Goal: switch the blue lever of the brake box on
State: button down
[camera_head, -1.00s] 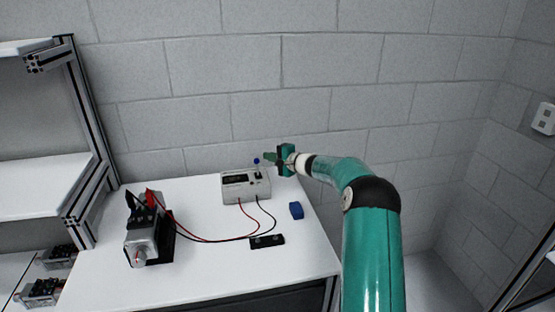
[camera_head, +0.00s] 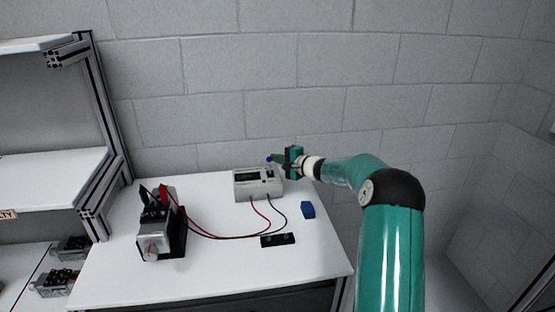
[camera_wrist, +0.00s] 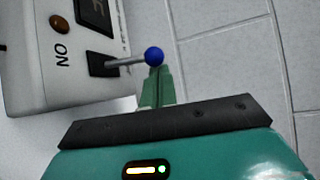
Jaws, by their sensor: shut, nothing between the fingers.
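The brake box (camera_head: 245,189) is a pale box with a dark display, standing on the white table near its back edge. Its lever with a blue ball knob (camera_head: 269,159) stands out from the box's right part. In the wrist view the blue knob (camera_wrist: 154,56) sits on a grey stem rising from a dark slot, with the word "ON" (camera_wrist: 62,53) printed beside the slot. My gripper (camera_head: 276,158) is shut and empty, its green fingertips (camera_wrist: 156,82) right at the knob. Whether they touch it I cannot tell.
Red and black wires (camera_head: 222,237) run from the box to a motor unit (camera_head: 160,235) at left. A blue block (camera_head: 308,210) and a black strip (camera_head: 278,240) lie on the table (camera_head: 215,275). A grey block wall stands close behind.

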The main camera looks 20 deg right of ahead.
aim_at(280, 176)
jog(key=shift+s+r+n+t+y, duration=0.15)
jog(key=shift+s+n+t+y, duration=0.15)
jog(key=shift+s+n+t, duration=0.35)
dwell(0.4)
jog(key=shift+w+a+t, duration=0.1)
jog(key=shift+t, duration=0.15)
jog(key=n+t, duration=0.1)
jog(key=s+n+t+y, duration=0.1)
jog(key=shift+s+a+n+t+y, duration=0.15)
jog(key=shift+s+n+t+y, duration=0.1)
jog(key=shift+t+y, duration=0.05)
jog(key=shift+s+a+r, duration=0.1)
jog(key=shift+s+a, duration=0.05)
jog(key=shift+s, duration=0.45)
